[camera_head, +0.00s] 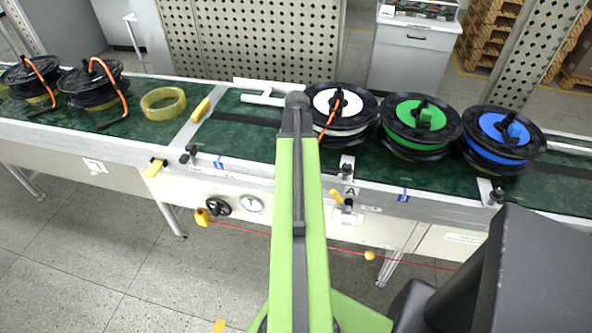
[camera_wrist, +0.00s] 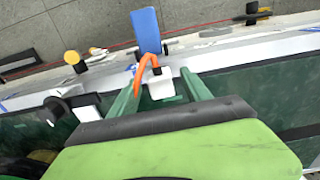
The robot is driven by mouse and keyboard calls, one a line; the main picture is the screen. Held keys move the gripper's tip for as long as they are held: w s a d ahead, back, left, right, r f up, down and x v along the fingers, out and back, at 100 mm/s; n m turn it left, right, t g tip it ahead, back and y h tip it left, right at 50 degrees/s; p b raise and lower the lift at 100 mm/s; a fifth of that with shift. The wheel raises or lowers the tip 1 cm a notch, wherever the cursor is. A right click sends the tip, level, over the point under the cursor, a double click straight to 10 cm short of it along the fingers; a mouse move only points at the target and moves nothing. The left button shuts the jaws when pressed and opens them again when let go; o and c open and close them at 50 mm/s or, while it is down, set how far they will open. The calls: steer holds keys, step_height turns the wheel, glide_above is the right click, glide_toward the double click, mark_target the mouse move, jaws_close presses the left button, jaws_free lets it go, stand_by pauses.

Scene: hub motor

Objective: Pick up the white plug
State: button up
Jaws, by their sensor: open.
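In the wrist view, a small white plug (camera_wrist: 160,84) with a bent orange cable (camera_wrist: 150,64) lies between the two green fingers of my gripper (camera_wrist: 160,80). The fingers stand apart, one on each side of the plug, and I cannot tell whether either touches it. In the head view, the end of my arm is over the green belt, just left of the reel with a white hub (camera_head: 343,104). An orange cable (camera_head: 331,117) hangs from that reel. The plug is not clear in the head view, where my arm covers that spot.
A green-hub reel (camera_head: 420,125) and a blue-hub reel (camera_head: 502,137) stand to the right. Two black reels (camera_head: 92,86) and a yellow ring (camera_head: 163,103) lie to the left. A blue upright piece (camera_wrist: 146,30) stands beyond the plug in the wrist view.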

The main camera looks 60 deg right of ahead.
mark_target(331, 130)
jaws_close()
steer(key=shift+r, duration=0.1)
steer(key=shift+r+p, duration=0.6)
steer(key=shift+p, duration=0.05)
step_height(331, 130, up, 4)
steer(key=p, duration=0.4)
steer(key=shift+s+d+r+p, duration=0.95)
steer(key=shift+s+d, duration=0.4)
steer(key=shift+d, duration=0.1)
steer(key=shift+s+d+r+p, duration=0.95)
steer(key=shift+s+d, duration=0.35)
steer(key=shift+d, duration=0.1)
steer(key=shift+s+d+r+p, duration=0.95)
steer(key=shift+s+d, duration=0.4)
steer(key=shift+d, duration=0.1)
